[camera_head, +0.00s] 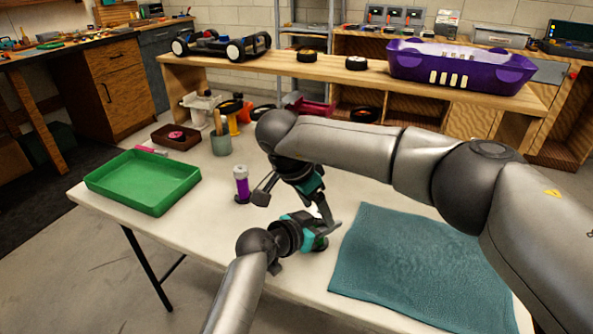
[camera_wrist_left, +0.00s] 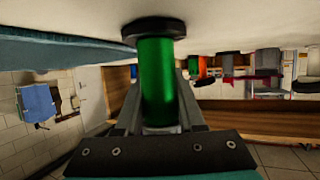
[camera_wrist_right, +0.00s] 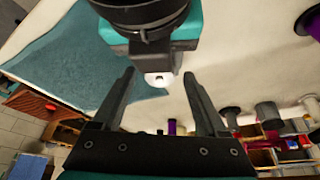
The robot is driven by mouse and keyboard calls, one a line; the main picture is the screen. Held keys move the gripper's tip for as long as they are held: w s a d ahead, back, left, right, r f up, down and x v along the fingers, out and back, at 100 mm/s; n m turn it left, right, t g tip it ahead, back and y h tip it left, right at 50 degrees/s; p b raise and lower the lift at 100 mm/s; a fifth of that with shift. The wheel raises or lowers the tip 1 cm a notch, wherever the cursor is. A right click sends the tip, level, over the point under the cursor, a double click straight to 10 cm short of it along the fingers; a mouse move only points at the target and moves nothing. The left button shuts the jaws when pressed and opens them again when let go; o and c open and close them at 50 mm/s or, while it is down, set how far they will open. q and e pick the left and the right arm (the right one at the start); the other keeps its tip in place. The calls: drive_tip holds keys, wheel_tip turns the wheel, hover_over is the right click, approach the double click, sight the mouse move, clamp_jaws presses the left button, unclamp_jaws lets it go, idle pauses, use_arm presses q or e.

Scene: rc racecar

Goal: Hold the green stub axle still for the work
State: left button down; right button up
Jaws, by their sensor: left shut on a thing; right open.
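The green stub axle (camera_wrist_left: 157,85) is a green cylinder with a black round flange, seen close up in the left wrist view. My left gripper (camera_wrist_left: 158,105) is shut on it, one finger on each side. In the head view my left gripper (camera_head: 318,238) is low over the white table, and the axle is mostly hidden there. My right gripper (camera_head: 297,212) is open just above and beside the left one. In the right wrist view a small pale tip shows between the open fingers of my right gripper (camera_wrist_right: 159,76); I cannot tell whether they touch it.
A purple piece with a pale top (camera_head: 241,183) stands left of the grippers. A green tray (camera_head: 145,182) sits at the table's left, a teal towel (camera_head: 420,265) at the right.

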drive_tip(key=n, duration=0.2)
drive_tip(key=n+y, duration=0.1)
drive_tip(key=n, duration=0.1)
drive_tip(key=n+t+y, duration=0.1)
drive_tip(key=n, duration=0.1)
drive_tip(key=shift+s+d, duration=0.2)
drive_tip(key=shift+d, duration=0.1)
drive_tip(key=s+a+r+m+h, duration=0.1)
drive_tip(key=s+a+r+m, duration=0.2)
drive_tip(key=r, duration=0.8)
drive_tip(key=shift+a+m+g+h, duration=0.4)
drive_tip(key=shift+a+m, duration=0.15)
drive_tip(key=shift+m, duration=0.55)
drive_tip(key=shift+s, duration=0.1)
